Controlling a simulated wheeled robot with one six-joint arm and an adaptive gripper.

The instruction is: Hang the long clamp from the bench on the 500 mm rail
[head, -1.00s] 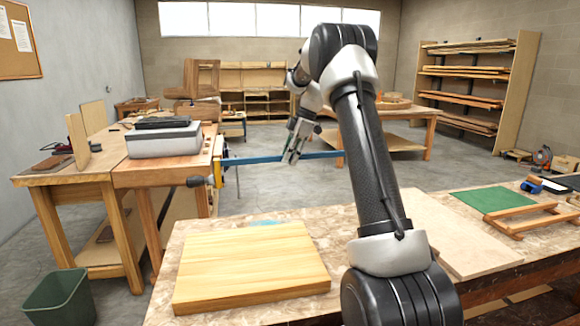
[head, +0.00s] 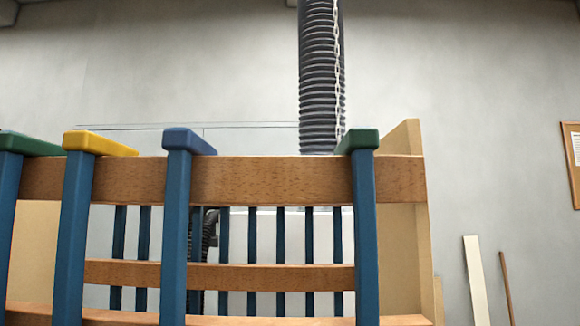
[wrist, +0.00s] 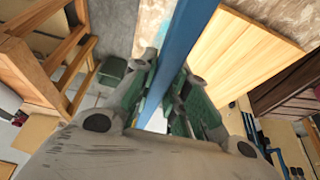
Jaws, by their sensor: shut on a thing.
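In the wrist view my gripper (wrist: 168,70) is shut on the blue bar of the long clamp (wrist: 188,32). The bar runs between the fingers; its ends are not clearly shown. The head view shows neither my gripper nor this clamp. It shows a wooden rack with an upper rail (head: 270,182) and a lower rail (head: 250,275). No length marking is readable, so I cannot tell which is the 500 mm rail. Blue-barred clamps hang on the upper rail, with a yellow top (head: 100,144), a blue top (head: 188,140) and green tops (head: 360,140).
A wide bare stretch of upper rail lies between the blue-topped and right green-topped clamps. Thinner blue bars (head: 280,245) stand behind. A ribbed hose (head: 320,75) hangs above. In the wrist view, a wooden board (wrist: 240,50) lies beyond the held bar.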

